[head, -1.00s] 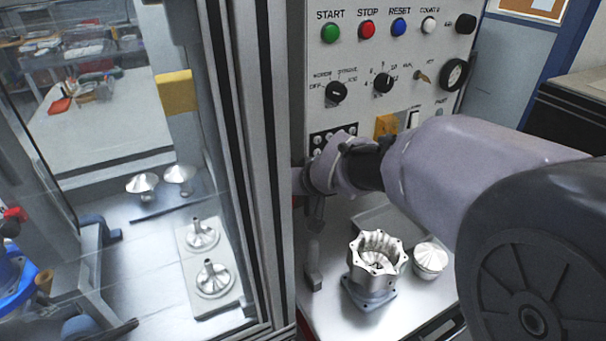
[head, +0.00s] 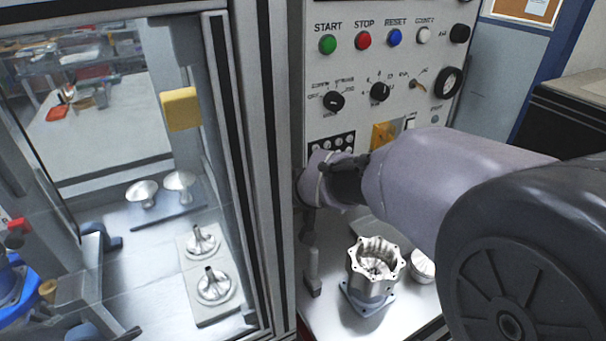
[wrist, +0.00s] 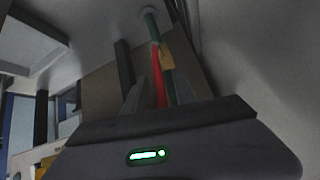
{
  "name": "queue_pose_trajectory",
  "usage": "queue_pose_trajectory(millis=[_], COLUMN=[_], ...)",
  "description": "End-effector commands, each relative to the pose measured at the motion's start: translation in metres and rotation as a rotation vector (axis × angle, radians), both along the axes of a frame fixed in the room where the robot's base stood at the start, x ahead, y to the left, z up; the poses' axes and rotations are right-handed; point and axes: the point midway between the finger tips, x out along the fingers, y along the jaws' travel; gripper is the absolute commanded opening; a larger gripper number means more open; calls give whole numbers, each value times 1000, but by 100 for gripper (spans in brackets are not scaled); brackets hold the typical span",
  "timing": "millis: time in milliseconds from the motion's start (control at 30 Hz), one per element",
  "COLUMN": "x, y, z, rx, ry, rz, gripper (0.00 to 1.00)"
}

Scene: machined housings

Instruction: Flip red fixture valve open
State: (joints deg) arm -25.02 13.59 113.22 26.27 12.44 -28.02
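A small red part (head: 12,223), which may be the red fixture valve, shows at the far left edge of the head view, above a blue part. In the wrist view a thin red bar (wrist: 160,76) stands beside a dark green rod (wrist: 153,24) and a tan piece (wrist: 166,57); I cannot tell whether it is the valve's handle. My gripper's body fills the bottom of the wrist view, with dark and grey finger-like shapes (wrist: 133,85) ahead of it. Their gap is too dim to judge.
A tall grey door frame (head: 258,150) stands between the glazed enclosure and the control panel (head: 385,65). A machined housing (head: 374,262) and a round metal part (head: 421,266) sit on the bench below my arm. Funnel-shaped parts (head: 213,284) stand inside the enclosure.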

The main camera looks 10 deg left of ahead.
Motion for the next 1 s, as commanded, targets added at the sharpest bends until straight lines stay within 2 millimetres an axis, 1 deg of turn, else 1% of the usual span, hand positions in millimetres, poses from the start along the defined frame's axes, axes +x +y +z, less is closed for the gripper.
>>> queue_pose_trajectory(millis=[167, 267, 367, 500, 700, 800, 900, 1000], x=[0, -2, -12, -35, -68, -81, -92, -99], y=[0, -2, -8, -22, -44, -52, -59, -63], z=[0, 5, 19, 49, 89, 105, 117, 123], rx=[0, 1, 0, 2, 2, 2, 1, 1], ry=[-1, -2, -2, -4, -3, -4, -3, -1], rz=[0, 0, 0, 0, -1, 0, 0, -1], gripper=[33, 33, 33, 33, 33, 33, 33, 33])
